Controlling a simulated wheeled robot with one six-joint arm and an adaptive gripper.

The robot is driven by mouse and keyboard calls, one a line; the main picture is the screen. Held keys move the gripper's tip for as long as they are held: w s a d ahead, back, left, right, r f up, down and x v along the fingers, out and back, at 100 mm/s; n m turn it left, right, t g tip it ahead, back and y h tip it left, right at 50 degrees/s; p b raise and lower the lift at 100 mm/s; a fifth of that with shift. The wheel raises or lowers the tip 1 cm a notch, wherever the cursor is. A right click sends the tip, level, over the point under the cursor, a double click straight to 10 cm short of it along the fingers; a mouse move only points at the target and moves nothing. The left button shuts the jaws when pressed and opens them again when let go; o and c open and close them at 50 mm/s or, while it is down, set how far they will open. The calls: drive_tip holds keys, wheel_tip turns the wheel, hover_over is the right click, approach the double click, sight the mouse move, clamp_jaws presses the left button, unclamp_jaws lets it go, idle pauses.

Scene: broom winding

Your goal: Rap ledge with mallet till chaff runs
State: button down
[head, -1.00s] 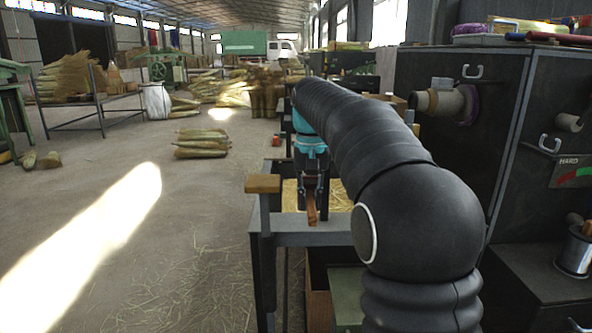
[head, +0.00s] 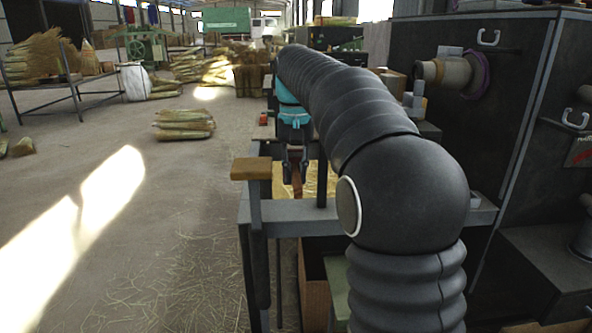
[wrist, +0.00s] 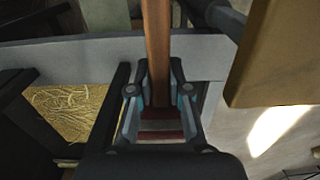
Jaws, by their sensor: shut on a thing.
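My gripper (head: 294,181) is shut on a brown wooden handle, which I take to be the mallet's. In the wrist view the handle (wrist: 157,45) runs from between the fingers (wrist: 160,90) out past the top edge. I cannot make out the mallet's head. The grey ledge (head: 285,214) crosses in front of my gripper in the head view. In the wrist view the ledge (wrist: 90,50) passes behind the handle; I cannot tell if they touch. Yellow chaff (wrist: 75,110) lies beyond the ledge, in a dark-framed bed, and shows little in the head view (head: 283,190).
A wooden block (head: 251,168) tops a dark post left of my gripper; it looms close at right in the wrist view (wrist: 265,55). A dark cabinet (head: 470,110) stands at right. Broom bundles (head: 184,124) lie on the floor. The floor at left is mostly open.

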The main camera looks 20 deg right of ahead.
drive_tip(key=shift+r, duration=0.1)
wheel_tip(320, 180, down, 10)
drive_tip(key=b, duration=0.6)
wheel_tip(320, 180, up, 5)
drive_tip(key=p, duration=0.5)
drive_tip(key=shift+f, duration=0.2)
drive_tip(key=shift+s, duration=0.1)
